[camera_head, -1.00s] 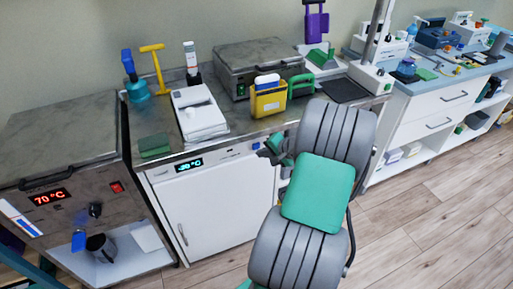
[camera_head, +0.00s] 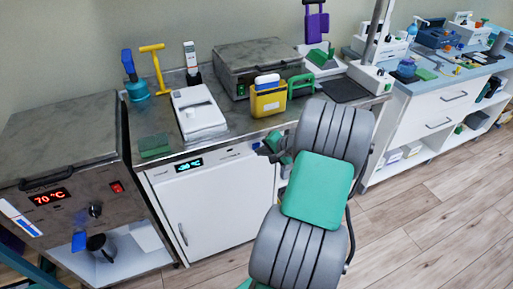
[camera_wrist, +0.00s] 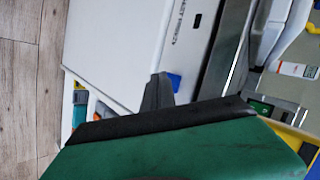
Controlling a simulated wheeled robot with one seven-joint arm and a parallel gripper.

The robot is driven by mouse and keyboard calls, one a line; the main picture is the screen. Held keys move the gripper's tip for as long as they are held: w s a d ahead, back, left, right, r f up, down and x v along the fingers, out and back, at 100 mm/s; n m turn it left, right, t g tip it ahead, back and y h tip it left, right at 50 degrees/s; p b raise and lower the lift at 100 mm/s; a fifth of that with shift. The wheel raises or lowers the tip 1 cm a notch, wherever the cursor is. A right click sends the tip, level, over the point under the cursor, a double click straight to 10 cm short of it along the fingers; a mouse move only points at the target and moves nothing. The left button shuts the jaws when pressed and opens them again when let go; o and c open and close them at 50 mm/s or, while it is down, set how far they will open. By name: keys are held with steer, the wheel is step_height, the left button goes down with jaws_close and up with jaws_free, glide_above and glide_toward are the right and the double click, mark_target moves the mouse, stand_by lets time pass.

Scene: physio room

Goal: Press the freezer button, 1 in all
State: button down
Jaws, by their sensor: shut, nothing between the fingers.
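The freezer (camera_head: 215,205) is the white unit under the steel counter, with a lit display (camera_head: 189,164) on its top strip. The display's digits are too small to read surely. In the wrist view its white door (camera_wrist: 115,45) fills the upper middle. A blue button (camera_wrist: 174,82) shows on the freezer's front strip, partly behind my fingertips. My gripper (camera_wrist: 158,90) is shut and empty, its tip right at the button; I cannot tell if it touches. In the head view my gripper (camera_head: 272,150) is at the right end of the freezer's strip.
A heater unit (camera_head: 55,197) reading 70 °C stands left of the freezer. The counter above holds a white scale (camera_head: 199,112), a yellow container (camera_head: 268,101) and a steel box (camera_head: 250,62). Wooden floor (camera_head: 420,225) is free at the right.

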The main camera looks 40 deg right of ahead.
steer(key=shift+w+d, duration=0.1)
steer(key=shift+w, duration=0.3)
stand_by(0.3)
steer(key=shift+s+a, duration=0.25)
steer(key=shift+s, duration=0.6)
steer(key=shift+p, duration=0.3)
steer(key=s, duration=0.2)
steer(key=s+a+p, duration=0.1)
steer(key=s, duration=0.1)
steer(key=shift+s+a, duration=0.2)
steer(key=shift+s, duration=0.2)
